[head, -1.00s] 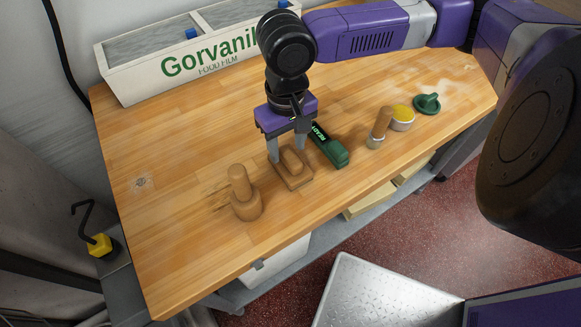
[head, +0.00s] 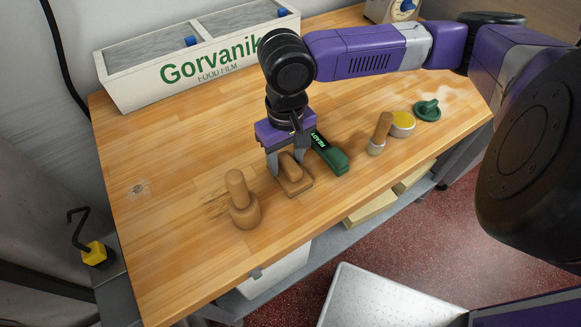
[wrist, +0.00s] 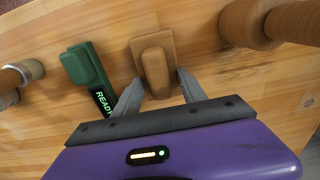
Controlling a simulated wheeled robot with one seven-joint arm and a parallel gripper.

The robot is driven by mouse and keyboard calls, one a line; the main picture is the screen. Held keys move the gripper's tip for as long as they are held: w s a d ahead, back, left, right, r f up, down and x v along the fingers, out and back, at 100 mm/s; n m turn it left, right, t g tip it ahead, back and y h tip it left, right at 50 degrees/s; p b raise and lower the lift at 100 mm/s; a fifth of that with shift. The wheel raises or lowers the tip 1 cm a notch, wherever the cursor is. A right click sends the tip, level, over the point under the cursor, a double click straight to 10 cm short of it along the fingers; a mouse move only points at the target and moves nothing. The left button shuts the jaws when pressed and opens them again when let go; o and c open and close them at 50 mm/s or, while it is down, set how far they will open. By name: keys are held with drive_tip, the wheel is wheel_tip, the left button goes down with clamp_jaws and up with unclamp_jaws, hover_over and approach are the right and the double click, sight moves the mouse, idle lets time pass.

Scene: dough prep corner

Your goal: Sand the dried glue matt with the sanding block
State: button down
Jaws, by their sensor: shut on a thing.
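The sanding block, a wooden block with a raised grip (head: 293,180), lies flat on the wooden worktop near its front edge. It also shows in the wrist view (wrist: 153,48). My gripper (head: 287,168) comes down from above, its fingers on both sides of the raised grip, shut on it. The fingers also show in the wrist view (wrist: 159,78). A small pale, speckled rough patch (head: 139,189) on the left of the worktop looks like the dried glue. My gripper is well to its right.
A wooden pestle-like tool (head: 241,208) stands just left of the block, beside dark scratches. A green device (head: 332,156) reading READY lies close on the right. A wooden-handled tool (head: 379,137), yellow-topped tin (head: 402,124) and green knob (head: 428,110) stand farther right. A Gorvanik box (head: 200,60) stands behind.

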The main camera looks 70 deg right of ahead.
sight(286, 158)
drive_tip(key=shift+f, duration=0.45)
wheel_tip(286, 158, up, 4)
drive_tip(key=p, duration=0.4)
drive_tip(key=shift+r, duration=0.1)
idle(0.9)
